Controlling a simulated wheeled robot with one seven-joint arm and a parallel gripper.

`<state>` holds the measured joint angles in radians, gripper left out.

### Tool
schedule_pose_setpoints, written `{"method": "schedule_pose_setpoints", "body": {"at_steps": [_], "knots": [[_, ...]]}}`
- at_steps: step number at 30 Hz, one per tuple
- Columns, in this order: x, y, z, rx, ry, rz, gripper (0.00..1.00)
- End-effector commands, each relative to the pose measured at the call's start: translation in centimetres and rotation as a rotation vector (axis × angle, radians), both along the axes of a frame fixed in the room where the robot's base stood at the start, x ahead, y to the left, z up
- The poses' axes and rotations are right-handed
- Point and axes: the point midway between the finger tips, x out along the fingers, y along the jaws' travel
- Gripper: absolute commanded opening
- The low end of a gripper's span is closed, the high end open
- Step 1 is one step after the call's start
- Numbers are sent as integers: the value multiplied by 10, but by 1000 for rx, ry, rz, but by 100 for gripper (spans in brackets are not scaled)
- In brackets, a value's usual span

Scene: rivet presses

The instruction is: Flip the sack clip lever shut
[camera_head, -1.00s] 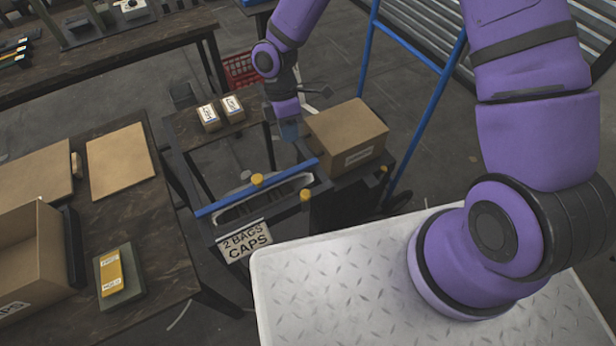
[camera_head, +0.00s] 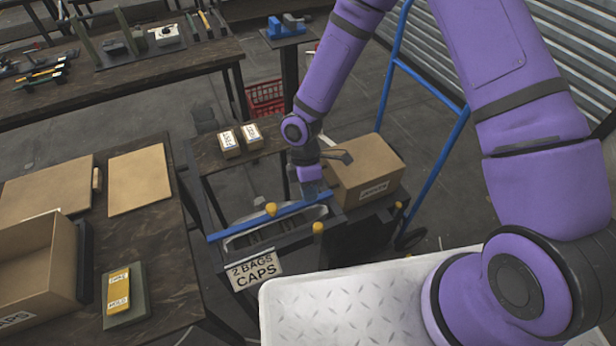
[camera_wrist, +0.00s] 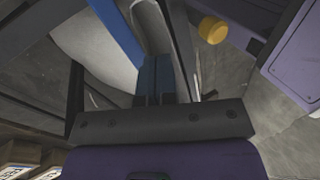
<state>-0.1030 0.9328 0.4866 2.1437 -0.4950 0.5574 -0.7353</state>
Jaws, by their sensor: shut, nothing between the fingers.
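A blue bar (camera_head: 245,228), which looks like the sack clip lever, lies slantwise across the top of a dark sack stand. A yellow knob (camera_head: 271,209) stands by its middle and another (camera_head: 318,228) on the stand's front rail. A pale sack (camera_head: 300,218) hangs open below the bar. My gripper (camera_head: 318,189) is shut and empty, pointing down close to the bar's right end. In the wrist view its blue fingertips (camera_wrist: 155,76) are together beside the blue bar (camera_wrist: 118,30), over the pale sack (camera_wrist: 92,38). I cannot tell whether they touch the bar.
A cardboard box (camera_head: 365,165) stands just right of my gripper, by a blue-railed cart (camera_head: 430,88). A small table with two labelled packs (camera_head: 240,140) is behind the stand. A "2 BAGS CAPS" sign (camera_head: 255,270) hangs in front. A workbench (camera_head: 160,245) is left.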

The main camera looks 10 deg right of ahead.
Motion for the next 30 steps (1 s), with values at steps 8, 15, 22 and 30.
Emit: {"method": "schedule_pose_setpoints", "body": {"at_steps": [8,15,22,30], "knots": [[-31,-4,-22,-1,0,2,0],[-47,-6,-22,-1,0,1,0],[-48,-6,-22,0,0,-1,0],[-45,-6,-21,2,-11,0,0]]}}
